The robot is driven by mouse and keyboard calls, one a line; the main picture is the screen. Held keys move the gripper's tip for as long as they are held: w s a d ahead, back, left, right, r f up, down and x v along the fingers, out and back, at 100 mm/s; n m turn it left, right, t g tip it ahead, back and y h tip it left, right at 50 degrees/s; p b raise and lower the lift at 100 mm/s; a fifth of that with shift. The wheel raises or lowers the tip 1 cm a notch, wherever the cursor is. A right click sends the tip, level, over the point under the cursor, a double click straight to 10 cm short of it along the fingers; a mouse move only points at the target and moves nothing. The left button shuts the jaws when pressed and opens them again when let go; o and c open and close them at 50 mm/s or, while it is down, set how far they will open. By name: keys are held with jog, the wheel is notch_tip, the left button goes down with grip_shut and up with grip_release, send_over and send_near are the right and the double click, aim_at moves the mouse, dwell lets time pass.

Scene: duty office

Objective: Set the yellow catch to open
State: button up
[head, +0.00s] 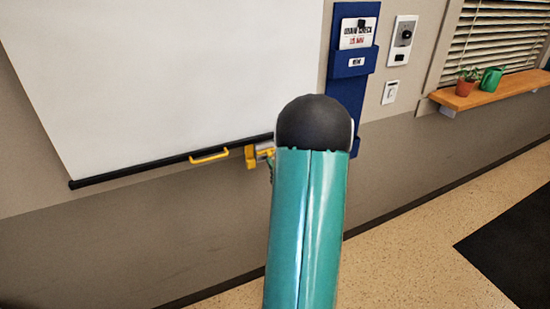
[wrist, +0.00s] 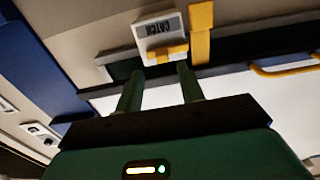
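The yellow catch shows in the wrist view as a short yellow lever (wrist: 168,52) below a white plate marked CATCH (wrist: 158,28), beside a yellow upright strap (wrist: 201,45). In the head view the yellow catch (head: 251,157) sits at the bottom bar of the white screen, partly hidden by my arm. My gripper (wrist: 160,69) has its two green fingers apart with nothing between them. The fingertips are close to the lever, the right one near its right end; I cannot tell whether they touch. In the head view my arm hides the gripper.
A white screen (head: 170,70) hangs on the wall; its black bottom bar (head: 130,172) carries a yellow handle (head: 210,157). A blue document holder (head: 353,70) is to the right. A wooden shelf (head: 490,92) holds a plant and a green watering can.

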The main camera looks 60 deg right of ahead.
jog(key=v, duration=1)
jog(key=shift+s, duration=0.2)
jog(key=shift+a, duration=0.1)
jog(key=w+a+r+n+g+y, duration=0.1)
jog(key=w+a+r+g, duration=0.1)
jog(key=w+a+r, duration=0.45)
jog(key=w+a+r+n+g+y, duration=0.1)
jog(key=w+a+r+g+y, duration=0.15)
jog(key=w+a, duration=0.6)
jog(key=s+a+r+n+g+y, duration=0.1)
jog(key=s+a, duration=0.3)
jog(key=a, duration=0.5)
jog(key=s+a+r+n+g+y, duration=0.1)
jog(key=s+a, duration=0.4)
jog(key=a, duration=0.5)
jog(key=s+a+r+n+g+y, duration=0.2)
jog(key=s+a, duration=0.3)
jog(key=a, duration=0.5)
jog(key=shift+s+g+y, duration=0.25)
jog(key=shift+g+y, duration=0.4)
jog(key=shift+y, duration=0.2)
